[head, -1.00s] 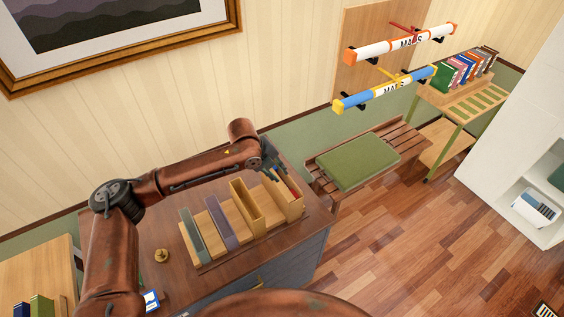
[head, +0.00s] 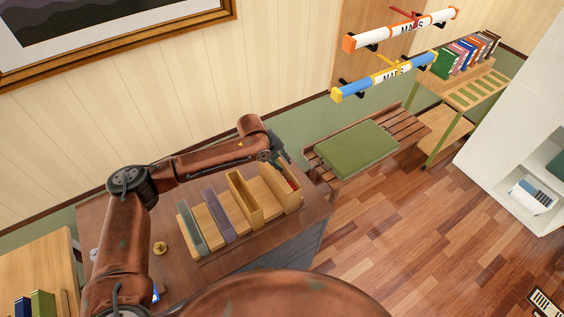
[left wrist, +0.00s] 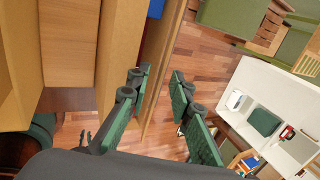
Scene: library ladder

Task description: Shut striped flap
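A flap-like slatted surface with green and pale stripes (head: 478,91) lies flat at the far right in the head view, on a wooden stand holding books. I cannot tell whether it is hinged. My left gripper (head: 284,158) is far from it, above the right end of the wooden holder (head: 258,217) on the desk. In the left wrist view my left gripper (left wrist: 158,74) is open, its green fingers apart. The edge of a wooden panel (left wrist: 152,90) shows between or just beyond them; I cannot tell whether they touch it. My right gripper is out of view.
The desk (head: 170,275) carries the holder and a small brass knob (head: 160,248). A bench with a green cushion (head: 356,150) and wall-mounted map tubes (head: 386,77) stand between the desk and the striped surface. A white shelf unit (head: 508,125) is at right. Wooden floor (head: 400,240) is open in front.

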